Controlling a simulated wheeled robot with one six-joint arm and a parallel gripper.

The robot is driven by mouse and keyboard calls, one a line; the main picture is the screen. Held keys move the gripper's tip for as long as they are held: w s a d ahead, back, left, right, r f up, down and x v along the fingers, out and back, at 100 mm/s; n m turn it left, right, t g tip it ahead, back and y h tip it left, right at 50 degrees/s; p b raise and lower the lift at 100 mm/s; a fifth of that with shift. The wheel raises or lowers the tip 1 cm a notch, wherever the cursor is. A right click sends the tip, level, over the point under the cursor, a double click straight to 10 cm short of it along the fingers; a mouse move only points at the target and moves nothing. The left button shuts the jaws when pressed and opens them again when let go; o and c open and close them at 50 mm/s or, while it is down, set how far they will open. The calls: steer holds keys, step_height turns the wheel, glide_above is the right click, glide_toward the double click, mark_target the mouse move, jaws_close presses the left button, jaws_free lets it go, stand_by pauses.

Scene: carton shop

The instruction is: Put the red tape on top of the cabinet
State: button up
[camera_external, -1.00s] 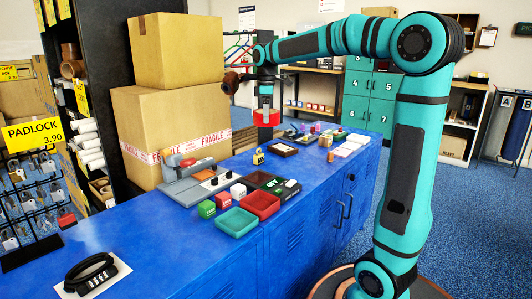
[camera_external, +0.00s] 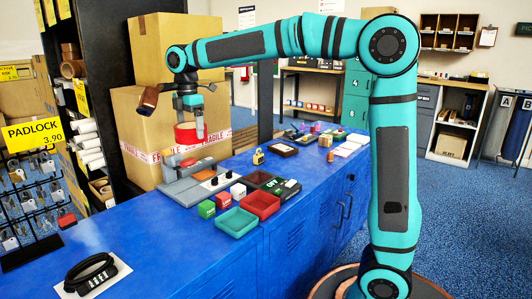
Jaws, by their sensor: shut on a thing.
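The red tape (camera_external: 186,134) is a red ring held in the air by my gripper (camera_external: 199,134), in front of the cardboard boxes and over the grey device on the blue cabinet. My gripper points down and is shut on the tape's wall, with one finger inside the ring. The blue cabinet (camera_external: 165,240) is long, with a blue top and doors on its right side. Its top runs below the gripper, and the tape is apart from it.
Stacked cardboard boxes (camera_external: 130,118) stand behind the gripper. A grey device (camera_external: 185,186), a green tray (camera_external: 236,222), a red tray (camera_external: 261,204) and small cubes occupy the middle of the top.

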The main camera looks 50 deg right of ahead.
steer(key=s+a+n, duration=0.2)
steer(key=a+n, duration=0.1)
steer(key=a, duration=0.7)
steer(key=s+a+n, duration=0.2)
steer(key=a, duration=0.7)
step_height(320, 180, down, 11)
steer(key=shift+w+a+f, duration=0.15)
steer(key=shift+a, duration=0.2)
steer(key=shift+f, duration=5)
steer(key=shift+f, duration=0.15)
steer(key=o, duration=0.7)
